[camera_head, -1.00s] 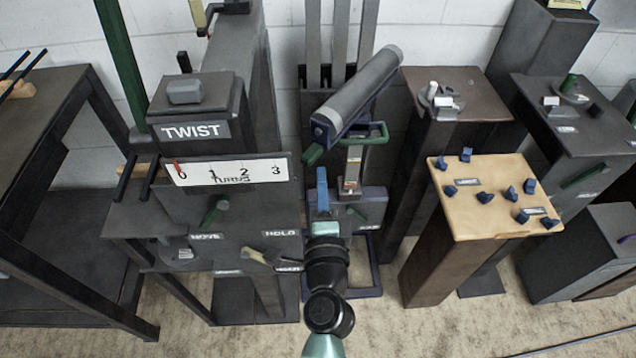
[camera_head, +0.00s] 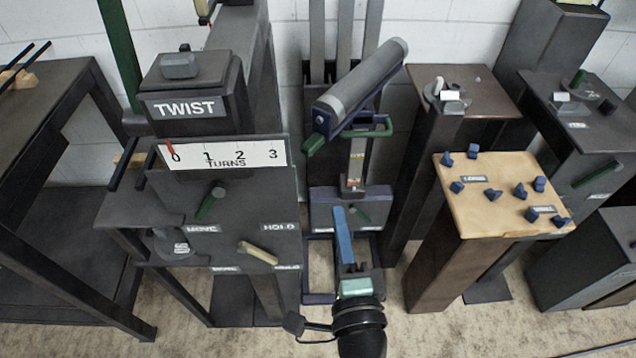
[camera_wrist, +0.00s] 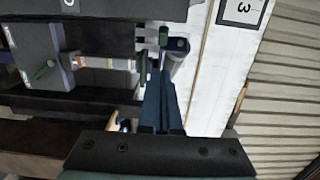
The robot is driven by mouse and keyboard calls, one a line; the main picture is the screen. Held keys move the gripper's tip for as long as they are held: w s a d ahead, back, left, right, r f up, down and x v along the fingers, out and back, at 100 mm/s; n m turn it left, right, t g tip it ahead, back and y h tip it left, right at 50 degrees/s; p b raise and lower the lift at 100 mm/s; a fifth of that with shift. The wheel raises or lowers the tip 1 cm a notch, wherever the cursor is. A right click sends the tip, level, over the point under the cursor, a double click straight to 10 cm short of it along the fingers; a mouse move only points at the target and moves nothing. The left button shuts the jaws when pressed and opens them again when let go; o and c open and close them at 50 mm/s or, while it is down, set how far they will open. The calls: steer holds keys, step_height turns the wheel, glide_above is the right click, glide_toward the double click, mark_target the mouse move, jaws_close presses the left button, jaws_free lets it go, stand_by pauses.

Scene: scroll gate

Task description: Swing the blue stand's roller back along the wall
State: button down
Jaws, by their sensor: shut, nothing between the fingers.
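The blue stand (camera_head: 320,205) stands against the wall in the middle of the head view. Its grey roller (camera_head: 362,78) sits in a dark blue frame on top and slants from lower left to upper right. A green handle bar (camera_head: 378,131) is at the frame's near side, and a post with a scale (camera_head: 355,165) is below. My gripper (camera_head: 339,210) has its blue fingers together, empty, in front of the stand and below the roller. In the wrist view, the roller's end (camera_wrist: 178,45) is just beyond the fingers (camera_wrist: 161,75); I cannot tell whether they touch.
The TWIST stand (camera_head: 190,107) with a turns scale is close on the left. A brown pedestal (camera_head: 465,75) and a wooden-topped pedestal with several blue knobs (camera_head: 470,220) stand on the right. A dark table (camera_head: 50,100) is at far left. Carpet shows in front.

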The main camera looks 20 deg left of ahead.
steer(key=d, duration=0.2)
glide_toward(303, 153)
steer(key=w+d, duration=0.4)
steer(key=w, duration=0.1)
steer(key=shift+n+y, duration=0.4)
steer(key=shift+w+a+p, duration=0.25)
steer(key=shift+a, duration=0.4)
steer(key=shift+w+a+p, duration=0.2)
steer(key=shift+w+a, duration=0.05)
steer(key=shift+a, duration=0.45)
steer(key=shift+w+a+p, duration=0.25)
steer(key=shift+a, duration=0.4)
steer(key=shift+a, duration=0.1)
steer(key=shift+w+a, duration=0.15)
steer(key=shift+a, duration=0.6)
steer(key=shift+w+a, duration=0.2)
steer(key=shift+a, duration=0.5)
steer(key=shift+d, duration=0.15)
